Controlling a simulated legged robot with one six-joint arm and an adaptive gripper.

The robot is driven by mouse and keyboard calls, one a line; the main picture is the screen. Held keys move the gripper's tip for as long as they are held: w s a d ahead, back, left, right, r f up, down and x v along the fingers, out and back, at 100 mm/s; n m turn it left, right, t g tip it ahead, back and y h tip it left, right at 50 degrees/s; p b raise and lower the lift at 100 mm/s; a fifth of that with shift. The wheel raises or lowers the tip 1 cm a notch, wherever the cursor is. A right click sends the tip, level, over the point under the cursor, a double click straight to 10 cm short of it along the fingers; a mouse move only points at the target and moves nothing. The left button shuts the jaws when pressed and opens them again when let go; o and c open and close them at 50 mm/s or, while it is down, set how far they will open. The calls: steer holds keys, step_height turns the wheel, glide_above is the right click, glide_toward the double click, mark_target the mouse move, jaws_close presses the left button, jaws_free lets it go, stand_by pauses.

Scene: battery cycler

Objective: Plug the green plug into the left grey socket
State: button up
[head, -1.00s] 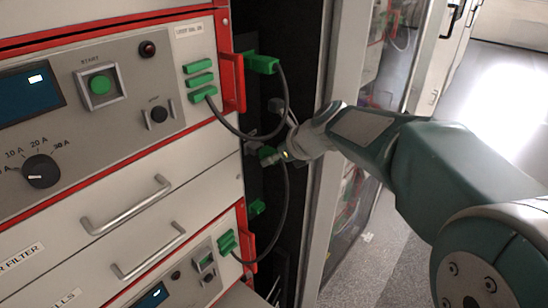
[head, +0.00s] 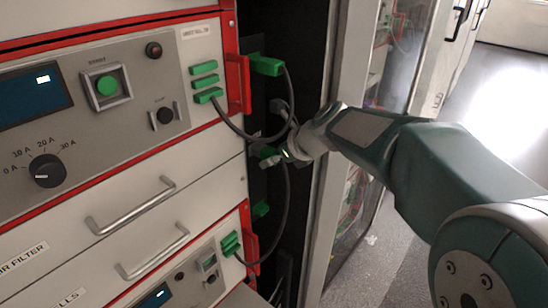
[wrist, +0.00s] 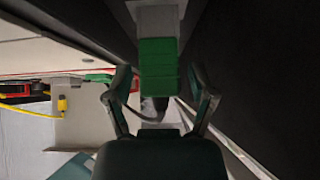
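In the wrist view the green plug (wrist: 157,66) is in the middle, between my fingers. A grey block (wrist: 157,18), seemingly a socket, lies directly beyond it in line; I cannot tell whether the plug is seated in it. A dark cable (wrist: 155,105) runs from the plug's near end. My gripper (wrist: 160,72) is open, with a visible gap between each finger and the plug. In the head view my gripper (head: 270,158) is at the dark gap beside the cabinet, by a green plug (head: 267,152). My wrist and the cables partly hide this spot.
The front panel carries green connectors (head: 205,82), a red handle (head: 238,84) and drawer handles (head: 130,206). Another green plug (head: 266,65) sits higher, with a black cable looping (head: 245,138) near my gripper. A metal door frame (head: 325,200) stands close on the right.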

stand_by(0.3)
steer(key=v, duration=1.1)
steer(key=s+d+f+n+h, duration=0.2)
steer(key=s+d+f+n, duration=0.1)
steer(key=s+n, duration=0.4)
steer(key=s+d+f+n+h, duration=0.3)
steer(key=s+d+f+n, duration=0.1)
steer(key=s+n, duration=0.4)
steer(key=s+d+f+n+h, duration=0.2)
steer(key=s+d+f+n, duration=0.2)
steer(key=s+n, duration=0.3)
steer(key=n, duration=0.3)
steer(key=shift+s+n, duration=0.3)
steer(key=shift+s, duration=0.05)
